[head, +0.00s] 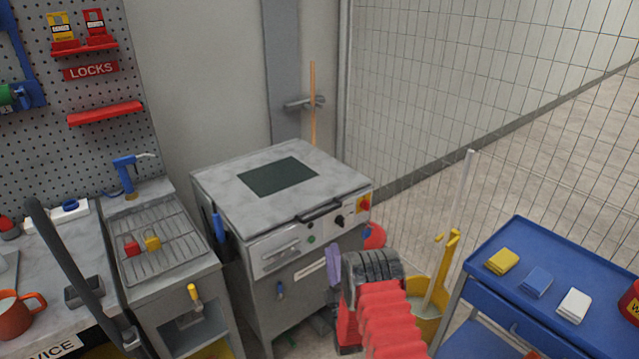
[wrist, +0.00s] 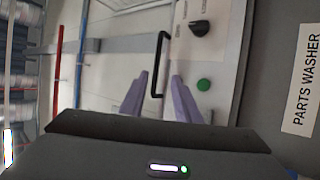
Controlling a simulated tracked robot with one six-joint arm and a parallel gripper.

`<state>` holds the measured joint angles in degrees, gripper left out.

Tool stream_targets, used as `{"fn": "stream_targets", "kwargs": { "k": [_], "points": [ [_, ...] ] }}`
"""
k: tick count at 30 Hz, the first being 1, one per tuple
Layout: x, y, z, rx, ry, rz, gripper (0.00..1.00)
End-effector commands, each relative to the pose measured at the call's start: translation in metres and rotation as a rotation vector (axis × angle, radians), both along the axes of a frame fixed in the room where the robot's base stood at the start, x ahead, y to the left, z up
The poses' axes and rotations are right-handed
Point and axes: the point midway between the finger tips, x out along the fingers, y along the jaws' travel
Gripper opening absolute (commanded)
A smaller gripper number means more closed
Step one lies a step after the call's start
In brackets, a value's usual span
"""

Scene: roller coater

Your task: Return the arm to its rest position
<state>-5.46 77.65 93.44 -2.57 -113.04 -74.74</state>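My gripper (head: 333,265) is in front of the parts washer, at the end of my red-sleeved arm. In the head view only a purple finger shows beside the dark wrist. In the wrist view my gripper (wrist: 160,75) has two purple fingers set apart, with nothing seen held between them. They point at the front of the parts washer (head: 228,187), whose label shows at the right of the wrist view. Its black handle (wrist: 160,65), black knob (wrist: 200,27) and green button (wrist: 203,84) show beyond the fingers. I cannot tell whether the fingers touch the panel.
A blue cart (head: 505,243) with folded cloths stands at the right. A yellow mop bucket (head: 425,325) is close beside my arm. A wire fence (head: 480,100) runs behind. A sink unit (head: 150,235) and a bench (head: 50,235) stand at the left.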

Motion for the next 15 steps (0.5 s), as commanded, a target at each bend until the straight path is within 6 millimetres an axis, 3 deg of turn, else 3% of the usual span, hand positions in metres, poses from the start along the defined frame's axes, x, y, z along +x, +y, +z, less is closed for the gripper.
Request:
{"fn": "stream_targets", "kwargs": {
  "k": [4,8,15],
  "points": [
    [0.003,0.000,-0.004,0.033,0.026,0.021,0.29],
    [0.015,0.001,-0.027,0.082,0.137,0.051,0.29],
    [0.022,0.001,-0.111,0.202,0.485,0.083,0.29]
  ]
}}
